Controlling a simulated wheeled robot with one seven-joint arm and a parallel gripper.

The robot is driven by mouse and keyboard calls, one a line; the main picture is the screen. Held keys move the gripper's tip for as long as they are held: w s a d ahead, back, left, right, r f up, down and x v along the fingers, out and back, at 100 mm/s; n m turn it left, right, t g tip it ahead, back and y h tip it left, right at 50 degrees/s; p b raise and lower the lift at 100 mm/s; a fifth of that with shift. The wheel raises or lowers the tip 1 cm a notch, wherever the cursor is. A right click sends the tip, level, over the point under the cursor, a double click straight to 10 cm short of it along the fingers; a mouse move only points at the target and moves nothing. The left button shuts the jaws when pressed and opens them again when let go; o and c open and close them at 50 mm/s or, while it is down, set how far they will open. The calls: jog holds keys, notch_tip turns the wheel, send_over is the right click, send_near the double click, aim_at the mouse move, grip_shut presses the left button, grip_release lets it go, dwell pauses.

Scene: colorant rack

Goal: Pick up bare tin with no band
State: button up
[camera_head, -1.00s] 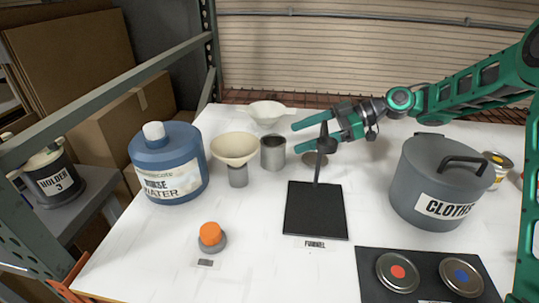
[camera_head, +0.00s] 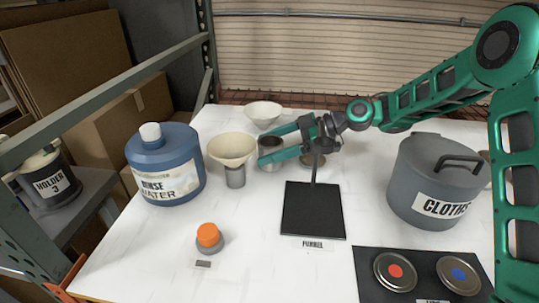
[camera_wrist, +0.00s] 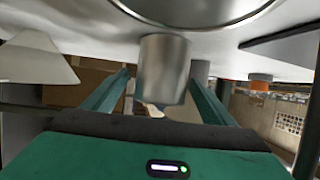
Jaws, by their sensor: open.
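The bare grey tin (camera_head: 270,142) stands upright on the white table, with no band visible on its exposed wall. My gripper (camera_head: 262,149) is open, its green fingers reaching left on either side of the tin and partly covering it. In the wrist view the plain metal tin (camera_wrist: 162,68) appears between the two fingers (camera_wrist: 160,82). I cannot tell whether either finger touches it.
A cream funnel (camera_head: 232,148) stands just left of the tin, and a pale bowl (camera_head: 263,112) is behind it. A black stand (camera_head: 313,210) is in front of my gripper. The blue water jug (camera_head: 165,165) is left; the grey pot (camera_head: 432,185) is right.

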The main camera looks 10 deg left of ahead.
jog(key=c, duration=1.1)
